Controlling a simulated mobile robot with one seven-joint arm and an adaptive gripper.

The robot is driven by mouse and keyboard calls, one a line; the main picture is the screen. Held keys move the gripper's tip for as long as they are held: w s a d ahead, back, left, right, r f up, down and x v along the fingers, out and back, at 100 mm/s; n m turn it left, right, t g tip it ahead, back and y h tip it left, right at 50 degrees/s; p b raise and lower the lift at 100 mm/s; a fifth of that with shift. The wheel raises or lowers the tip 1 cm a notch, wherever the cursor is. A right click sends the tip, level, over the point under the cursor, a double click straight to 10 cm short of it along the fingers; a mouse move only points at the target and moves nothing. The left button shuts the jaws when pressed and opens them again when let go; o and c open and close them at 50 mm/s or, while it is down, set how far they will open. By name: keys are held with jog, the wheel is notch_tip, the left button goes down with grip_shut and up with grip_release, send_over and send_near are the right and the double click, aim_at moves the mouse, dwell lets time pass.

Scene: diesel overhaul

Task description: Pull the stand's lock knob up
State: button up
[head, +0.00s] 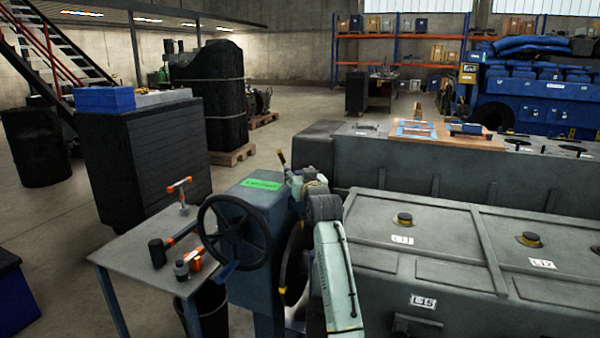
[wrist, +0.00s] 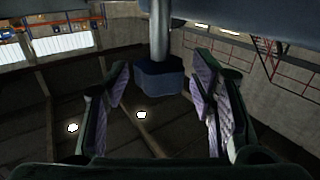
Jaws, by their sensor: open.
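The stand (head: 252,207) is a blue housing with a green label on top and a dark handwheel (head: 235,232) on its front. In the wrist view, the lock knob (wrist: 160,79) is a dark blue faceted block on a grey round shaft (wrist: 160,30). That view looks upside down, with ceiling lights at the bottom. My gripper (wrist: 158,88) is open, its two padded fingers on either side of the knob, with a visible gap on each side. In the head view my arm rises beside the stand; I cannot make out the knob or fingertips there.
A grey table (head: 135,262) with orange-and-black tools stands left of the stand. The large grey engine cover (head: 450,250) fills the right, close to my arm. A dark stack of panels (head: 140,150) is behind the table. Open floor lies at the back.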

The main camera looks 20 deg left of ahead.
jog(key=shift+c, duration=0.3)
grip_shut()
dwell(0.3)
jog(key=shift+r, duration=0.1)
